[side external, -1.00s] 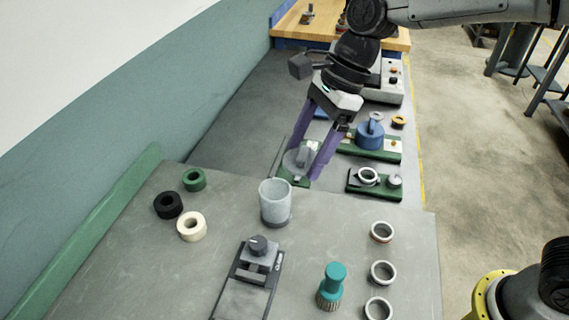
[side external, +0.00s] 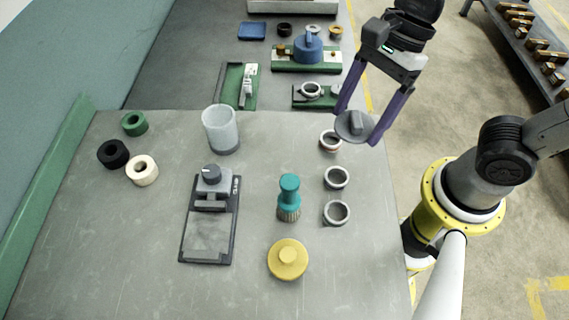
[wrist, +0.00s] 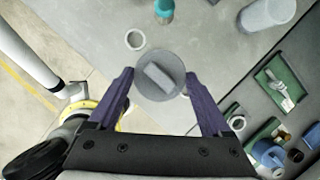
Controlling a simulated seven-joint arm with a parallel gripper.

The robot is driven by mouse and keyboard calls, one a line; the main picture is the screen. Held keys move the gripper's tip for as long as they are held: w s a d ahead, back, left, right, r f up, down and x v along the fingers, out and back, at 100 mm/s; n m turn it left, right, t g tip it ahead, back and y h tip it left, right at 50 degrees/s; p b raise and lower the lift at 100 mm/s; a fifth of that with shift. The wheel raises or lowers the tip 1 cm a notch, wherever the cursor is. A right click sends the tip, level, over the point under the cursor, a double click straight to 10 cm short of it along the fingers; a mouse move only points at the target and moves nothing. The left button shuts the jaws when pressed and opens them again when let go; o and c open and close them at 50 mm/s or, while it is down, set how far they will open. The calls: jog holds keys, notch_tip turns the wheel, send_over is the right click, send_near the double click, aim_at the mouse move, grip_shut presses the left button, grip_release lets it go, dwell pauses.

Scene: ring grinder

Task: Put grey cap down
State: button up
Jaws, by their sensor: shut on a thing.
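The grey cap (side external: 354,126) is a round disc with a raised bar handle. My gripper (side external: 359,130) is shut on it, with the two purple fingers at either side of the cap. It is held in the air near the right edge of the grey table (side external: 130,220), beside the farthest of the metal rings. In the wrist view the grey cap (wrist: 160,75) sits between the fingertips of my gripper (wrist: 160,82), and a ring is partly hidden behind it.
Several metal rings (side external: 336,178) line the right side of the table. A teal-handled tool (side external: 289,198), a yellow cap (side external: 287,259), a grinder block (side external: 209,215) and a clear cup (side external: 221,130) stand nearby. A green fixture (side external: 238,87) lies beyond. The front right of the table is clear.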

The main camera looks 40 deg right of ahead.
jog(key=s+d, duration=0.1)
jog(key=s, duration=0.2)
send_near(282, 174)
jog(key=shift+s+a+f, duration=0.3)
jog(key=shift+a+f, duration=0.55)
jog(key=shift+a, duration=0.05)
jog(key=shift+w+a+f, duration=0.15)
jog(key=shift+f, duration=0.85)
jog(key=shift+w+a+f, duration=0.1)
jog(key=shift+w+f, duration=0.05)
jog(key=shift+f, duration=0.85)
jog(key=shift+f, duration=0.15)
